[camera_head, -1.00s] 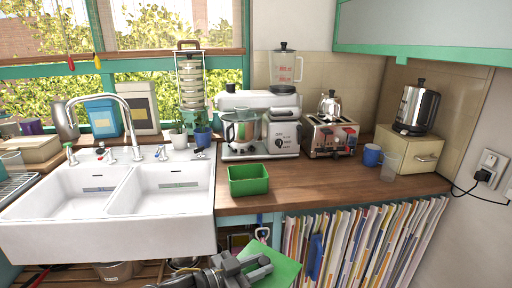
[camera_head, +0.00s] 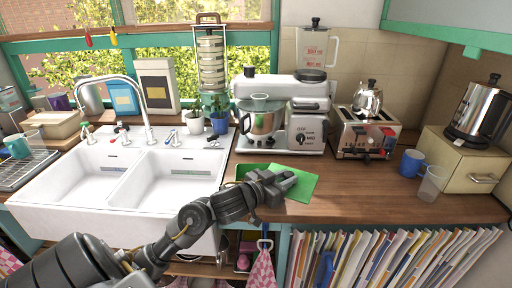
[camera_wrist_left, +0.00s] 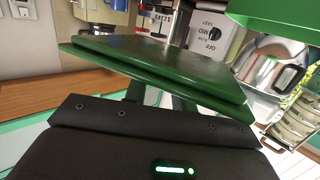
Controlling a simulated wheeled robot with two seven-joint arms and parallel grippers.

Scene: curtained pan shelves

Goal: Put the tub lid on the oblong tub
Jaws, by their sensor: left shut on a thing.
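The tub lid (camera_head: 300,186) is a flat green panel. My left gripper (camera_head: 277,184) is shut on it and holds it over the front part of the wooden counter. In the left wrist view the lid (camera_wrist_left: 160,72) juts out ahead of the gripper, its edge towards the camera. The oblong tub (camera_head: 246,168) is green and stands on the counter beside the sink. My gripper and the lid hide most of it in the head view. A green wall, likely the tub's (camera_wrist_left: 275,14), shows at the top right of the wrist view, apart from the lid. My right gripper is not in view.
The stand mixer (camera_head: 262,122) stands behind the tub, with the toaster (camera_head: 362,135) to its right. A blue mug (camera_head: 411,163) and a clear cup (camera_head: 432,184) stand further right. The white sink (camera_head: 150,180) is at the left. The counter's front right is clear.

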